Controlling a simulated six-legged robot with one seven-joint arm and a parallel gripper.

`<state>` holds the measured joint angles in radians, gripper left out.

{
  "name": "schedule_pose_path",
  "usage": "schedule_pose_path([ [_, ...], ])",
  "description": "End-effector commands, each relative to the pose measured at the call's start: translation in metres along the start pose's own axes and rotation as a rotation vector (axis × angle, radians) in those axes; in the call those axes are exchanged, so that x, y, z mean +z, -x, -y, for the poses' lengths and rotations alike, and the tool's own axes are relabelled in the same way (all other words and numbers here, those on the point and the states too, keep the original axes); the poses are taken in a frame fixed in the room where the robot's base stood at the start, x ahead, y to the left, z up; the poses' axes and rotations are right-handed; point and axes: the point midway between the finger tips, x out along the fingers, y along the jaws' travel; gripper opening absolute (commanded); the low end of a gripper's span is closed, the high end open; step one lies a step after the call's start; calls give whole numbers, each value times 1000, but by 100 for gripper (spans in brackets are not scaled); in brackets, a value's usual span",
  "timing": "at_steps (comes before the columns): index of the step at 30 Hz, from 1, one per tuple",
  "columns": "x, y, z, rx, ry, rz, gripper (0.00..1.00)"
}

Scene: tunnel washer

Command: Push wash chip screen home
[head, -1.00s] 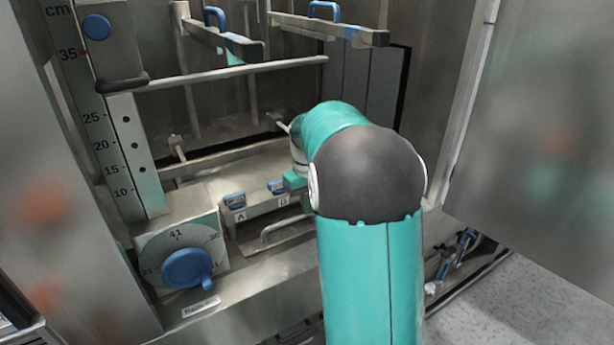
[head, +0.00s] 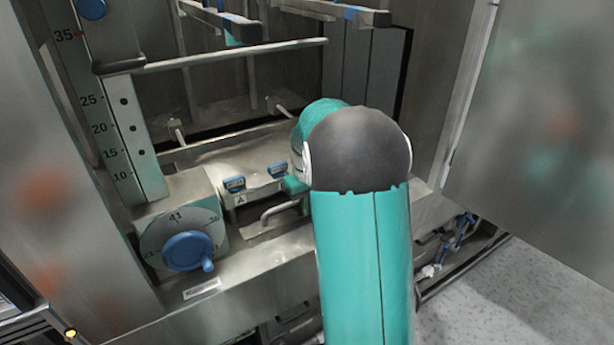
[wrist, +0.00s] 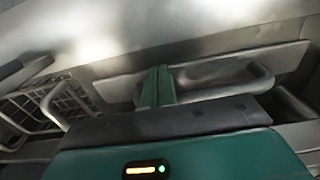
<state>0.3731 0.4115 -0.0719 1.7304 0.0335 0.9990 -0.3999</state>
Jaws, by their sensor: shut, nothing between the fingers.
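The handle also shows in the wrist view (wrist: 225,88), in front of a pale plate (wrist: 205,70). My gripper (wrist: 157,86) is shut and empty, its teal fingers together at the handle's left side in that view. In the head view my gripper (head: 295,186) is partly hidden by my arm and sits at the handle's right end. I cannot tell whether it touches the handle or the plate. No name label for the screen is legible.
A blue knob (head: 189,250) on a dial plate is left of the handle. A wire basket (wrist: 60,105) is at left in the wrist view. A large metal panel (head: 540,120) stands at right; floor is clear below it.

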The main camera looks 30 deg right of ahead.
Motion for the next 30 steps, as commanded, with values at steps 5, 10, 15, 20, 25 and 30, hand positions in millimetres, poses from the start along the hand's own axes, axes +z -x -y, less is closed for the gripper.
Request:
schedule_pose_path([
  [5,0,26,6,1,3,-4,0],
  [10,0,66,8,3,1,-10,0],
  [15,0,104,9,3,1,-9,0],
  [20,0,129,9,2,1,-9,0],
  [25,0,139,10,2,1,-7,0],
  [30,0,140,10,2,1,-8,0],
])
